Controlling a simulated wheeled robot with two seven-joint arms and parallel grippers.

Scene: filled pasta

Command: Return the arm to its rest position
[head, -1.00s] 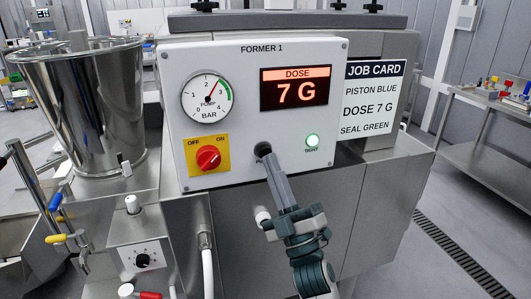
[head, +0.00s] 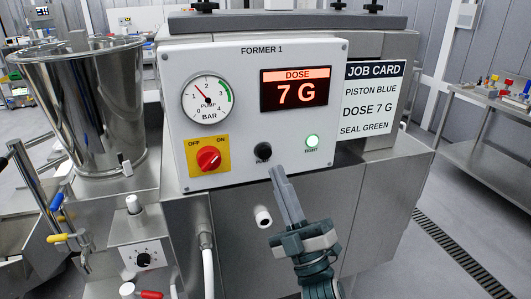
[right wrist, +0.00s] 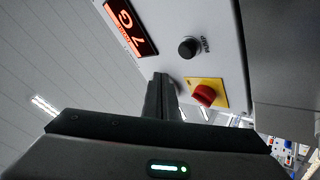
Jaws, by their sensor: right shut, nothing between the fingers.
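My right gripper (head: 278,172) is shut and empty, its fingertips just below and right of the black pump button (head: 263,150) on the white panel (head: 250,60). The right wrist view also shows its fingers (right wrist: 160,82), with the pump button (right wrist: 188,47) apart from them. The red rotary switch (head: 208,158) sits on a yellow plate. The dose display (head: 296,88) reads 7 G. The green light (head: 312,141) marked TIGHT is lit. The pump gauge (head: 207,100) needle points up-left, between 1 and 2. My left gripper is not in view.
A steel hopper (head: 85,105) stands at the left, with blue and yellow lever handles (head: 56,220) below it. A job card (head: 372,100) hangs right of the panel. A steel table (head: 490,135) with small coloured parts stands at the far right. The floor right of the machine is clear.

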